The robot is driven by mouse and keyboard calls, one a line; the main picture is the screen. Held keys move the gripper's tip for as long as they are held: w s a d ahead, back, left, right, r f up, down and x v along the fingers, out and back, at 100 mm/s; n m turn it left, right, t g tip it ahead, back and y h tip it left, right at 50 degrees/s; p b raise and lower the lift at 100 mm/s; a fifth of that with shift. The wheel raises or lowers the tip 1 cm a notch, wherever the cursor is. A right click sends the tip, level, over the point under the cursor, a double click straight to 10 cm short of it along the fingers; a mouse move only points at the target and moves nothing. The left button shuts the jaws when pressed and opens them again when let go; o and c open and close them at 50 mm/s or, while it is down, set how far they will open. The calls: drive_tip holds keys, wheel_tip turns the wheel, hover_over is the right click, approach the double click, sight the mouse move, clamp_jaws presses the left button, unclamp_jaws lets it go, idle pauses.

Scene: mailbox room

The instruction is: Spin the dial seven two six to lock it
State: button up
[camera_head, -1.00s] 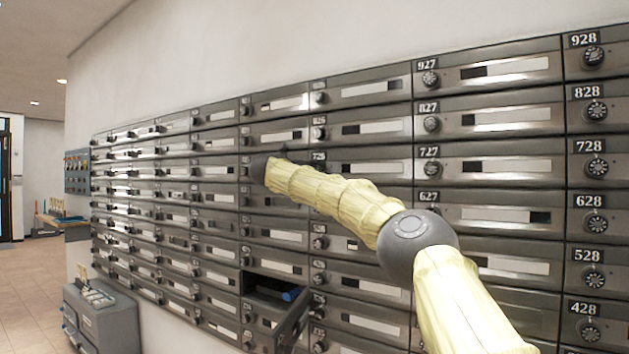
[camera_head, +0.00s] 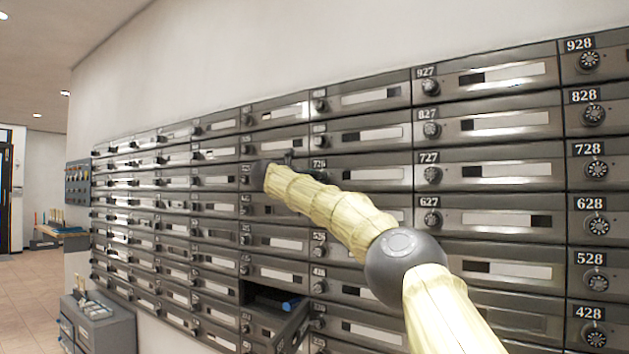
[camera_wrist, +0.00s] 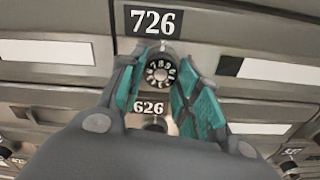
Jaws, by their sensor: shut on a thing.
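The dial (camera_wrist: 160,73) of mailbox 726 shows in the wrist view, dark with white numbers, just below the 726 label (camera_wrist: 154,22). My gripper (camera_wrist: 162,78) has its two teal-padded fingers on either side of this dial and is shut on it. In the head view my arm reaches to the wall of mailboxes, and my gripper (camera_head: 284,158) is mostly hidden behind the arm at the 726 box. Which number the dial points to is too small to tell.
Mailbox 626's label (camera_wrist: 148,107) is directly below, between my fingers. An open mailbox door (camera_head: 291,328) with a blue item (camera_head: 291,304) inside sticks out lower down. A grey cabinet (camera_head: 104,330) stands on the floor at left.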

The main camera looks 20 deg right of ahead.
drive_tip(key=shift+f, duration=0.1)
drive_tip(key=o, duration=1)
drive_tip(key=shift+o, duration=0.2)
drive_tip(key=shift+a, duration=0.1)
drive_tip(key=v, duration=1.1)
drive_tip(key=shift+s+a, duration=0.25)
drive_tip(key=shift+s, duration=0.05)
